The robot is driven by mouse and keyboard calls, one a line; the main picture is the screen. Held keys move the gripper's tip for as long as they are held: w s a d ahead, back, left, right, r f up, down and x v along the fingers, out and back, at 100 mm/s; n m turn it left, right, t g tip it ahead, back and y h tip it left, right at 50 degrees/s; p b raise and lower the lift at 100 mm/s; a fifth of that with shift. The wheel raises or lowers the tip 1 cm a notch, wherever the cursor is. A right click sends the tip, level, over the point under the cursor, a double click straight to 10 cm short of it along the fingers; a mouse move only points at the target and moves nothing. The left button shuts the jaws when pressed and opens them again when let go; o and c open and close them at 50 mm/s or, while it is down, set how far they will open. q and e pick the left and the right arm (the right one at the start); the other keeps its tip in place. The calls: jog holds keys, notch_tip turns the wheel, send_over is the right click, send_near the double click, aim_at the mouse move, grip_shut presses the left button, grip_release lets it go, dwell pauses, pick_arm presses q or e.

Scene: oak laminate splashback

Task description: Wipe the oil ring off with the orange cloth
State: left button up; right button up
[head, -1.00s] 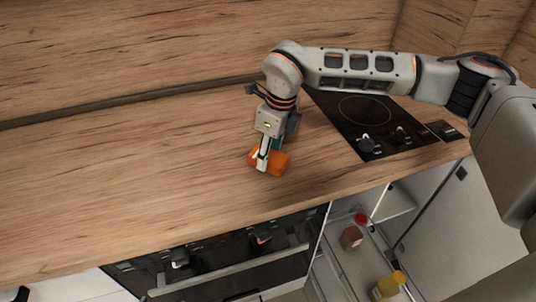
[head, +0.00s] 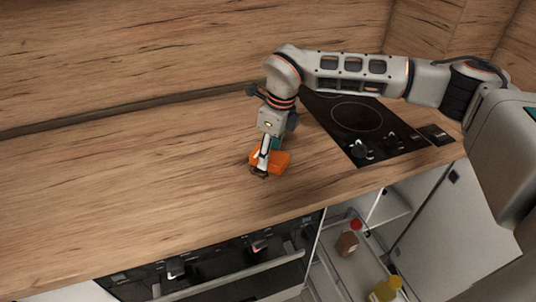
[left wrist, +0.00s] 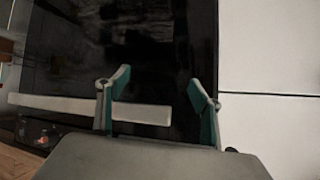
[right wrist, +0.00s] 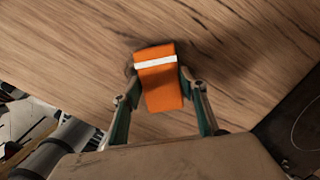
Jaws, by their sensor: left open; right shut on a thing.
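The orange cloth (head: 281,160), a folded block with a white stripe, lies on the wooden worktop in the head view. My right gripper (head: 266,164) is shut on it from above. In the right wrist view the cloth (right wrist: 161,92) sits between both fingers, its far end against the wood. A dark curved mark (right wrist: 131,66) shows beside the cloth's far end; it may be part of the oil ring or shadow. The rest of the ring cannot be made out. My left gripper (left wrist: 158,85) is open and empty, facing a dark glossy front in the left wrist view.
A black hob (head: 358,122) with knobs lies right of the cloth. Below the worktop are an oven with a bar handle (head: 235,275) and an open pull-out with a brown jar (head: 347,243) and a yellow bottle (head: 386,289). The worktop's left side is clear.

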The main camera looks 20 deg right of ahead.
aim_at(259, 176)
jog(key=shift+s+a, duration=0.65)
jog(key=shift+a, duration=0.05)
jog(key=shift+s+a, duration=0.65)
jog(key=shift+a, duration=0.05)
jog(key=shift+s, duration=0.1)
jog(key=shift+s+a+f, duration=0.2)
jog(key=shift+s+a, duration=0.35)
jog(key=shift+w+d+r, duration=0.15)
jog(key=shift+w+d, duration=0.55)
jog(key=shift+w+d+r, duration=0.1)
jog(key=shift+w+d, duration=0.55)
jog(key=shift+w, duration=0.05)
jog(key=shift+w+d, duration=0.55)
jog(key=shift+d, duration=0.05)
jog(key=shift+a+f, duration=0.1)
